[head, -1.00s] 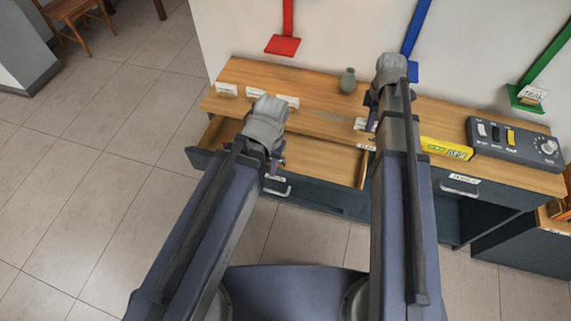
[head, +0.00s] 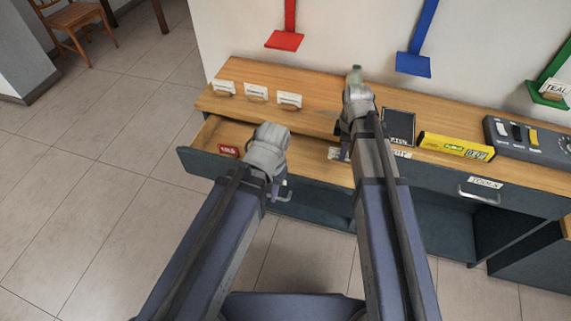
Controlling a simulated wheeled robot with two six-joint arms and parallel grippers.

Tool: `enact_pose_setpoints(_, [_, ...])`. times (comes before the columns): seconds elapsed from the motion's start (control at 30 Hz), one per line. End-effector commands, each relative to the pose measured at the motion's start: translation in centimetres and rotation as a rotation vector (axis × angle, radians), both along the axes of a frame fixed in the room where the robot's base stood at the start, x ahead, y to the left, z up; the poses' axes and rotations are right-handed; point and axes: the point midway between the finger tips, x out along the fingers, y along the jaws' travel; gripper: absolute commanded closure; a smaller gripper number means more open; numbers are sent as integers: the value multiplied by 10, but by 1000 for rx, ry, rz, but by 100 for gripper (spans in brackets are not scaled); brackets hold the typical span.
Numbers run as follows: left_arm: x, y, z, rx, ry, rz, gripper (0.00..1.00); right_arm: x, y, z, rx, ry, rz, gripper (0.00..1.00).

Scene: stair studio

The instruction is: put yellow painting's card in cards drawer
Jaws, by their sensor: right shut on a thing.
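My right gripper (head: 344,153) is shut on a small white card (head: 334,153) and holds it over the right part of the open drawer (head: 198,158). The card's text is too small to read, and my gripper hides part of it. Whether it touches the drawer floor I cannot tell. My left gripper (head: 277,187) is at the drawer's front, by its handle (head: 286,196); its jaws are too hidden to judge. A red card marked SOLD (head: 228,150) is in the drawer's left part. No yellow painting is in view.
Several things are on the wooden counter (head: 315,88): three white cards in holders (head: 256,92), a dark panel (head: 399,126), a yellow box (head: 455,146) and a switch box (head: 527,139). Red (head: 285,40), blue (head: 414,64) and green (head: 548,95) brackets are on the wall.

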Motion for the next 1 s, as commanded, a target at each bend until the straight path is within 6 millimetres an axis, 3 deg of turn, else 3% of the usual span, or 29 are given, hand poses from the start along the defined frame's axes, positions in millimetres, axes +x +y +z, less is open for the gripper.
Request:
enact_pose_setpoints(0.37, [0,0,-11,0,0,0,63,0,1,-11,0,0,0,100])
enact_pose_setpoints(0.77, [0,0,-67,0,0,-1,63,0,1,-67,0,0,0,100])
enact_pose_setpoints(1.0, [0,0,-70,0,0,-1,63,0,1,-70,0,0,0,100])
